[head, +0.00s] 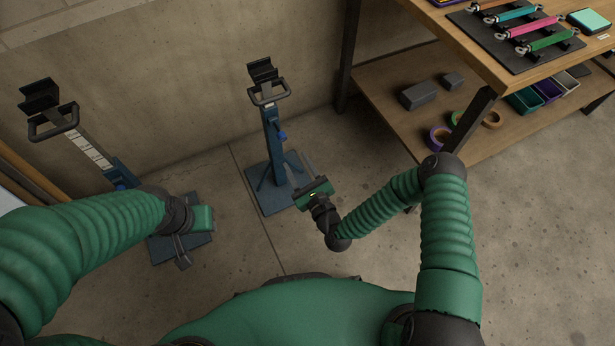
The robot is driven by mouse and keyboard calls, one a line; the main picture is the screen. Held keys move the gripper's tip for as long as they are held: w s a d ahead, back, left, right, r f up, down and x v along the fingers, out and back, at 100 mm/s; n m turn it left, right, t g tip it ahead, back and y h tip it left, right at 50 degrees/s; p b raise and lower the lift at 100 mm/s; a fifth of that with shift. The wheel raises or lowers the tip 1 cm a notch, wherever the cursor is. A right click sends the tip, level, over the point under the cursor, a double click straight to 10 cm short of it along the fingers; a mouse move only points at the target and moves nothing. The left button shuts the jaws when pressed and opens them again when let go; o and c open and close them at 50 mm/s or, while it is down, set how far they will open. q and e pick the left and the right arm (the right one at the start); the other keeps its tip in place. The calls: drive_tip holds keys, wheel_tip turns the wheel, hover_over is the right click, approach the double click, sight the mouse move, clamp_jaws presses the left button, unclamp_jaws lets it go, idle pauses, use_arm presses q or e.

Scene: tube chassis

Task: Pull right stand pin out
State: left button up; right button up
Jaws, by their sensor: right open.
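The right stand (271,138) is a blue post on a square blue base (268,200), with a black handle loop and a black cradle (262,72) on top. A small blue knob (281,136), which looks like its pin, sticks out of the post's right side. My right gripper (299,167) is open and empty, just right of the post and below the knob in the picture, apart from the knob. My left gripper (184,262) is low at the left, over the left stand's base; its fingers are too unclear to judge.
The left stand (92,150) has a raised post with a white scale; my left arm hides part of it. A wooden workbench (540,75) with tools stands at the right, its lower shelf (390,75) holding tape rolls and bins. A concrete wall is behind; floor between the stands is clear.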

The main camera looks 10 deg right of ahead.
drive_tip(key=p+v, duration=0.1)
drive_tip(key=v, duration=0.6)
drive_tip(key=shift+s+d, duration=0.15)
drive_tip(key=shift+s, duration=0.2)
